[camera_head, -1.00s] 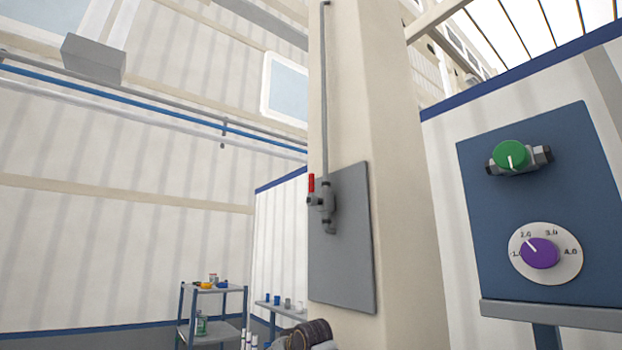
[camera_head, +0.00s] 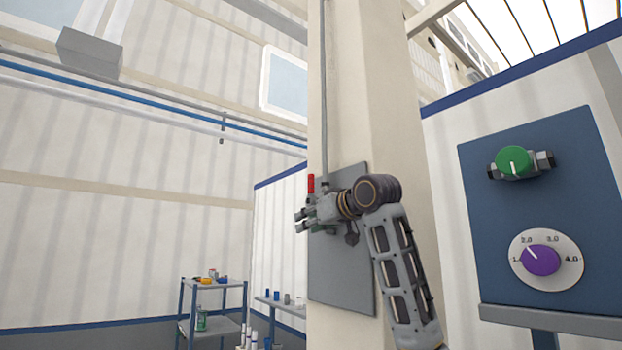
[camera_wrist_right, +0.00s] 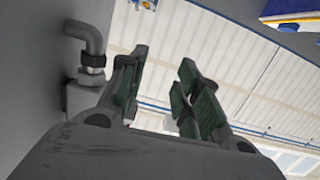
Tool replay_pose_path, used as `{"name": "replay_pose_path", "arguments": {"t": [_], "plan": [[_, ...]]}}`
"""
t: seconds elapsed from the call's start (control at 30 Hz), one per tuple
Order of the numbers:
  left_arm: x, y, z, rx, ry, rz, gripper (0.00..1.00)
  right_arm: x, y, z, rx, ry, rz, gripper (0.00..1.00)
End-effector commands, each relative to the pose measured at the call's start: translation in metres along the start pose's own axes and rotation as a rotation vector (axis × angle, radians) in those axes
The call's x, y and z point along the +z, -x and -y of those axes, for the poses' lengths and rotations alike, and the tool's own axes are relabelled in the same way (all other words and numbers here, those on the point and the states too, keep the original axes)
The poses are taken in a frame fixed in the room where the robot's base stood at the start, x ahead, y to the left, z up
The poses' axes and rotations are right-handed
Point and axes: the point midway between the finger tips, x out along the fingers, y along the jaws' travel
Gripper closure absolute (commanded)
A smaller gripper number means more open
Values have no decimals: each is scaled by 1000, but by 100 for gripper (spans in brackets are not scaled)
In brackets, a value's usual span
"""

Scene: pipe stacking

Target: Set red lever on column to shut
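The red lever (camera_head: 311,183) points straight up, in line with the grey vertical pipe (camera_head: 324,100) on the column. My right gripper (camera_head: 302,221) is just below the lever in the head view, in front of the grey panel, and hides most of the valve body. In the right wrist view the two green-padded fingers (camera_wrist_right: 163,78) are apart with nothing between them. A grey pipe elbow (camera_wrist_right: 90,36) is beside the left finger there. The lever does not show in the wrist view. My left gripper is out of view.
The grey panel (camera_head: 345,285) is fixed to the beige column (camera_head: 385,110). A blue board (camera_head: 480,220) with a green knob (camera_head: 513,160) and a purple dial (camera_head: 541,261) stands at right. A shelf cart (camera_head: 215,325) stands at lower left.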

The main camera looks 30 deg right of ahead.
Motion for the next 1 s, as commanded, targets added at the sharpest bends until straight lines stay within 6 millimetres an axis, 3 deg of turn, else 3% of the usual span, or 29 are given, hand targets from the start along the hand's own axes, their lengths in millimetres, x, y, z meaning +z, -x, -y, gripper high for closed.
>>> {"name": "replay_pose_path", "arguments": {"t": [0.2, 0.5, 0.7, 1.0], "plan": [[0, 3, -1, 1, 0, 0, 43, -42, 54, -5, 1, 3, -61, 67], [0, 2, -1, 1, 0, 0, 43, -89, 113, -23, -3, -26, -140, 67], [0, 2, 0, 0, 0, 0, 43, -101, 129, -28, -7, -37, -161, 67], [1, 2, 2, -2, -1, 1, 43, -102, 130, -28, -8, -37, -162, 67]]}}
